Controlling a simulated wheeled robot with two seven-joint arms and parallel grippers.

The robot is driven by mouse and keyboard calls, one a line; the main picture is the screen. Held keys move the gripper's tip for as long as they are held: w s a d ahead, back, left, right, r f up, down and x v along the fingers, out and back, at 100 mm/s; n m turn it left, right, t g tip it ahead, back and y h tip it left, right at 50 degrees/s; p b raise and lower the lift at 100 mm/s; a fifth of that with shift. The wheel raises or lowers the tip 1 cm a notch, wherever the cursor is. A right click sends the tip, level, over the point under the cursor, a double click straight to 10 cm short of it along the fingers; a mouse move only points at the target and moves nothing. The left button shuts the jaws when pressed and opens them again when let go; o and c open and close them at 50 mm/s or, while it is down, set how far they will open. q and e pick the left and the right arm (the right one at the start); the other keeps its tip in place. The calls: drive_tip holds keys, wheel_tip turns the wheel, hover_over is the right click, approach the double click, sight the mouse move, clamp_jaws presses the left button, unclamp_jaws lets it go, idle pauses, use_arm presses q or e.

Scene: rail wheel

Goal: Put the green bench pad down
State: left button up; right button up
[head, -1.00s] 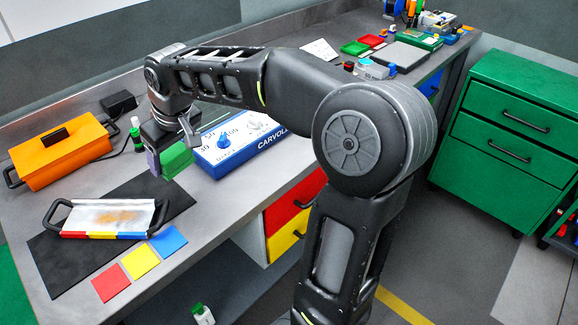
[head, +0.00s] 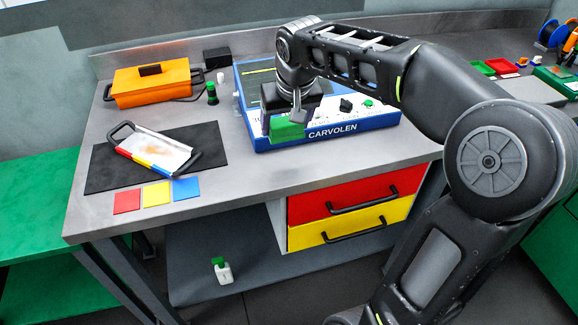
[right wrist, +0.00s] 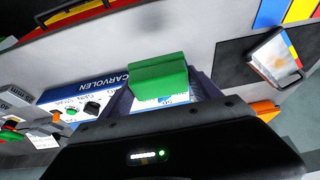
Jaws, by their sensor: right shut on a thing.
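The green bench pad (head: 287,129) is a flat green piece held in my right gripper (head: 290,114). In the head view it overlaps the front left of the blue and white CARVOLEN box. In the right wrist view the pad (right wrist: 158,74) sits between the fingers of my right gripper (right wrist: 165,92), which are shut on it. The bench is below it; I cannot tell the exact gap. A red pad (head: 127,202), a yellow pad (head: 156,194) and a blue pad (head: 186,188) lie in a row on the bench. My left gripper is not in view.
The CARVOLEN box (head: 332,133) stands beside the held pad. A black mat (head: 207,146) bears a tray with black handles (head: 155,150). An orange case (head: 152,88) and a green-capped bottle (head: 212,94) stand behind. Bare grey bench (head: 235,178) lies right of the blue pad.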

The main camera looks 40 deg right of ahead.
drive_tip(key=shift+s+d, duration=0.15)
hover_over(285, 163)
drive_tip(key=s, duration=0.1)
drive_tip(key=f, duration=0.6)
drive_tip(key=shift+s+a+f, duration=0.1)
drive_tip(key=shift+s+a, duration=0.1)
drive_tip(key=shift+f+p, duration=0.3)
drive_tip(key=shift+f, duration=1.6)
drive_tip(key=shift+f, duration=0.15)
drive_tip(key=o, duration=1.2)
